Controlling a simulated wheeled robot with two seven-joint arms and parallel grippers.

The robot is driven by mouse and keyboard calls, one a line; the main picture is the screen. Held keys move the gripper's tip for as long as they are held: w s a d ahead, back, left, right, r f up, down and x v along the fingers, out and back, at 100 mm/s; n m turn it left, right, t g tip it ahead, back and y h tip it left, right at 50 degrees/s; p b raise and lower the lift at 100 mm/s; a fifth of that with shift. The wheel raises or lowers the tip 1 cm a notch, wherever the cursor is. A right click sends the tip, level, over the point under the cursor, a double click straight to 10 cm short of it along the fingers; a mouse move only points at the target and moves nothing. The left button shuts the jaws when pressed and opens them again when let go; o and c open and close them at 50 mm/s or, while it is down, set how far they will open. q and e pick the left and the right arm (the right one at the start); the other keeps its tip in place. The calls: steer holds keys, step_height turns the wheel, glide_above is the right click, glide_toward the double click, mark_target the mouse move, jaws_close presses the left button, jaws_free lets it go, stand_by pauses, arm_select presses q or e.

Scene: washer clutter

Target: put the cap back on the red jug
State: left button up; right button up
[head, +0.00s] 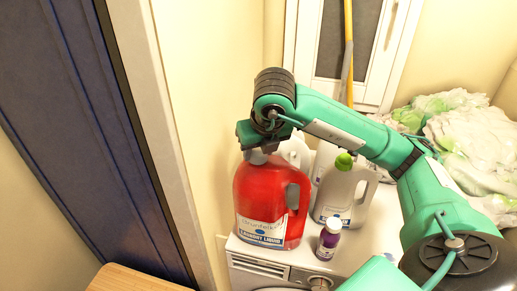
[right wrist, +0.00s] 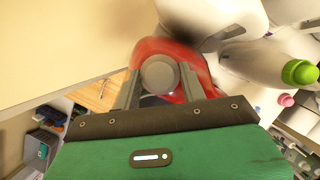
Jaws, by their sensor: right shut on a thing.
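The cap (head: 256,157) is at the jug's neck in the head view. The red jug (right wrist: 150,48) lies right behind the cap in the wrist view. I cannot tell whether the cap is seated on the neck. My left gripper is not in view.
A white jug with a green cap (head: 344,162) stands close to the right of the red jug, with more white containers behind. A small purple bottle (head: 328,238) stands at the washer's front edge. A wall and door frame are close on the left. Crumpled laundry (head: 470,145) lies right.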

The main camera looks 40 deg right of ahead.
steer(key=shift+m, duration=0.3)
steer(key=o, duration=1)
steer(key=shift+d, duration=0.1)
steer(key=shift+o, duration=0.4)
